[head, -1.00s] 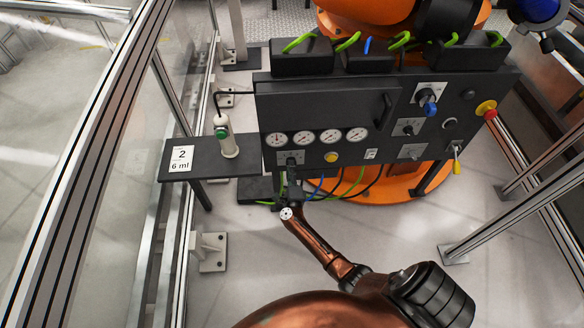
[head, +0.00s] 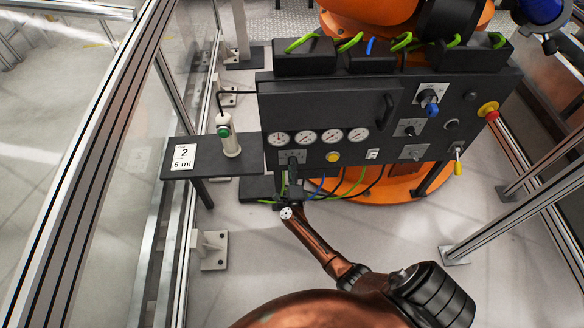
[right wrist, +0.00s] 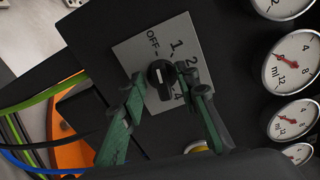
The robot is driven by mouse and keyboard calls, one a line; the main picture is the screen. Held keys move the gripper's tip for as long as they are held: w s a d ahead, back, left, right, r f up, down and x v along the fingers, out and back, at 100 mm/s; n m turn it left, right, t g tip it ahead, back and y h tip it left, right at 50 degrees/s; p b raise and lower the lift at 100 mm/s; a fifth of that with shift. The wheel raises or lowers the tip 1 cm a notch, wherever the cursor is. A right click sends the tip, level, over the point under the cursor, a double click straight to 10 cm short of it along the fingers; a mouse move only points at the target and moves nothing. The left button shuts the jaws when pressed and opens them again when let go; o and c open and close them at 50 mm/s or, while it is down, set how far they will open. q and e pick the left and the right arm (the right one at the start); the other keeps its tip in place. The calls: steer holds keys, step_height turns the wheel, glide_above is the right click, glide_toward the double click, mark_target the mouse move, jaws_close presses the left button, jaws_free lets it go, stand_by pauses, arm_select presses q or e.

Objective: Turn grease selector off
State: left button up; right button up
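The grease selector is a black rotary knob (right wrist: 161,75) on a light plate (right wrist: 185,50) marked OFF, 1, 2 and 4, with one mark partly covered, in the right wrist view. In the head view its plate (head: 301,156) sits low on the dark panel, below the round gauges, partly hidden by my right gripper (head: 292,166). In the right wrist view my right gripper (right wrist: 168,86) is open, with one green finger on each side of the knob. The fingertips are close to the knob; contact is unclear. I cannot tell surely which mark the knob points at. My left gripper is not in view.
Several gauges (head: 333,136) and a yellow button (head: 333,157) are near the selector. A shelf (head: 212,170) with a white and green dispenser (head: 230,140) stands left of the panel. Green and blue cables hang below. An orange robot (head: 372,15) stands behind.

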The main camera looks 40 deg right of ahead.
steer(key=v, duration=1.2)
stand_by(0.4)
